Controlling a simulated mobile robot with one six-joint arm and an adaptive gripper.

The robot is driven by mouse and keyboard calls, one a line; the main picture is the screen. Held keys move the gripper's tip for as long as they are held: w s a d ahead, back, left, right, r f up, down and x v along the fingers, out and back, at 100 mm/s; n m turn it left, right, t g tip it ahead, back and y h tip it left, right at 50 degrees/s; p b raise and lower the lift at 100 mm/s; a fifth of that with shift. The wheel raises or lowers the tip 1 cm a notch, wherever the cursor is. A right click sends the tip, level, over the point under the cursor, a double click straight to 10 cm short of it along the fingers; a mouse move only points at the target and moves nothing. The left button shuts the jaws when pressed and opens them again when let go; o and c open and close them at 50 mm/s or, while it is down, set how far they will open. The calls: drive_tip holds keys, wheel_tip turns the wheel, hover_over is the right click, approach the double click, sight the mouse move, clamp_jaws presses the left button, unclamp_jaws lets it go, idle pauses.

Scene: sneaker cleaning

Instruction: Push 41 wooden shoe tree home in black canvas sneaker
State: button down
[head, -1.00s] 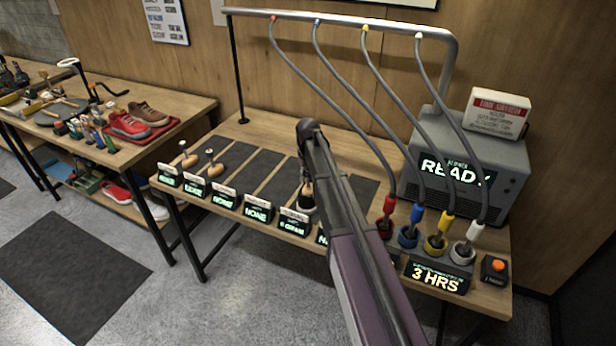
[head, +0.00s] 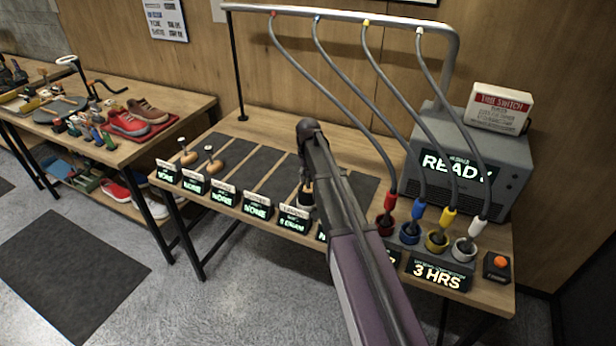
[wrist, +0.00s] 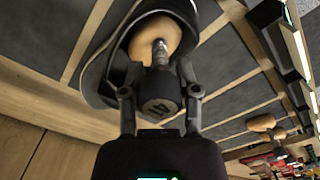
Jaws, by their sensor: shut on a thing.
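In the wrist view my gripper (wrist: 160,92) is shut on the dark round knob of the 41 wooden shoe tree (wrist: 139,47). The knob's end face shows the number 41, and a short metal rod joins it to the pale wooden body. That body sits inside the opening of the black canvas sneaker (wrist: 97,72); how deep its far end reaches is hidden. In the head view the sneaker (head: 307,196) shows only as a small dark part beside my arm, on the bench.
Two other shoe trees (head: 187,156) stand on the bench's left bays, behind lit signs (head: 222,195). Coloured hose ends in holders (head: 437,240) and a grey READY machine (head: 470,170) stand at right. Another table (head: 170,108) at left holds shoes and tools.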

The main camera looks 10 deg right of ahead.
drive_tip(key=shift+f+b, duration=0.55)
drive_tip(key=shift+f, duration=0.1)
drive_tip(key=shift+c, duration=1.3)
unclamp_jaws()
drive_tip(key=shift+r, duration=0.25)
wheel_tip(320, 180, up, 12)
drive_tip(key=p, duration=1.2)
drive_tip(key=shift+f, duration=0.25)
drive_tip(key=s+f+m+b, duration=0.1)
drive_tip(key=s+f+b, duration=0.1)
drive_tip(key=s, duration=1.2)
drive_tip(key=s+f+b, duration=0.2)
drive_tip(key=s, duration=1.2)
drive_tip(key=shift+s+d+f+m, duration=0.2)
drive_tip(key=shift+s+m, duration=0.05)
drive_tip(key=shift+m, duration=0.15)
